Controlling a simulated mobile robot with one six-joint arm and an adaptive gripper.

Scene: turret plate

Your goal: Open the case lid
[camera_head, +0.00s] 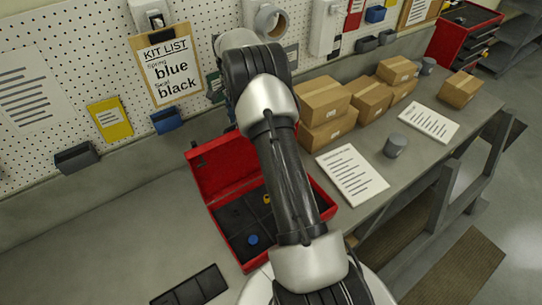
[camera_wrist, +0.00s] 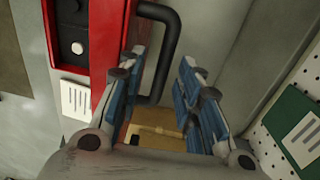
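The red case (camera_head: 325,199) sits on the bench, with dark compartments inside. Its red lid (camera_head: 222,162) stands raised at the back, leaning toward the pegboard wall. In the wrist view the red lid (camera_wrist: 108,35) is seen near edge-on, with a black handle (camera_wrist: 172,45) projecting from it. My gripper (camera_wrist: 162,57) is open, its blue-padded fingers either side of the handle's near part. I cannot tell if they touch it. In the head view my arm hides the gripper and part of the case. A blue round piece (camera_head: 253,239) and a yellow piece (camera_head: 267,198) lie inside.
Cardboard boxes (camera_head: 325,102) stand right of the case, with a white sheet (camera_head: 351,175) and a grey cylinder (camera_head: 395,145) nearby. The pegboard wall behind holds a kit list (camera_head: 170,70) and small bins (camera_head: 76,158). The bench left of the case is mostly clear.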

